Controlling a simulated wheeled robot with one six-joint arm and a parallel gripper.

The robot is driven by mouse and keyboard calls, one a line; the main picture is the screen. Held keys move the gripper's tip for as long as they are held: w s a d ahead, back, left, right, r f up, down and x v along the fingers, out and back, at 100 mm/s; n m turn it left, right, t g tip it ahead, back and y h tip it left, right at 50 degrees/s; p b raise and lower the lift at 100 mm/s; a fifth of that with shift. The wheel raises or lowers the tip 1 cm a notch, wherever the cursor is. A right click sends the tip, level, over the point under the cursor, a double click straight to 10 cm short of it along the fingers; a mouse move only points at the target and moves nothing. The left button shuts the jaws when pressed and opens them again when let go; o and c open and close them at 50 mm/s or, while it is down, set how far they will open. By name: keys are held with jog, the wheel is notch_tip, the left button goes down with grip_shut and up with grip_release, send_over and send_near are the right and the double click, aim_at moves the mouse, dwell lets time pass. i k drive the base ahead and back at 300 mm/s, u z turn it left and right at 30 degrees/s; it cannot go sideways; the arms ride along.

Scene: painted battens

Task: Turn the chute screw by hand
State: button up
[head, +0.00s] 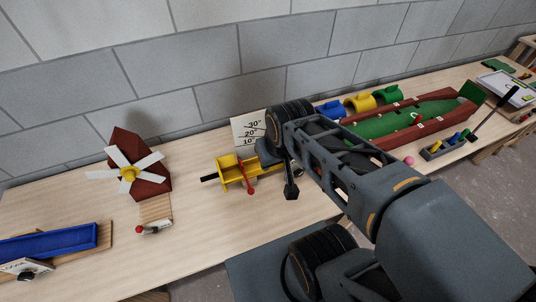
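A yellow frame (233,175) with a red lever (243,176) and a black rod stands on the table, left of my arm. A white scale card (248,130) marked 10°, 20° and 30° stands behind it. I cannot make out which part is the chute screw; my arm hides the right side of the frame. My gripper (291,191) hangs dark and pointing down, just right of the yellow frame and seemingly apart from it. Its fingers are too small and dark to tell whether they are open, and I see nothing held.
A windmill (128,172) stands at left, a blue trough (48,244) with a black knob (26,273) at lower left. Behind my arm lie a red-framed green board (425,112), coloured arches (360,103) and a small rack (447,147). Bare table lies between windmill and yellow frame.

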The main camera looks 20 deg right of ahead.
aim_at(299, 172)
jog(key=z, duration=1.55)
jog(key=k, duration=0.8)
jog(key=u, duration=1.3)
jog(key=i, duration=0.45)
jog(key=z, duration=0.1)
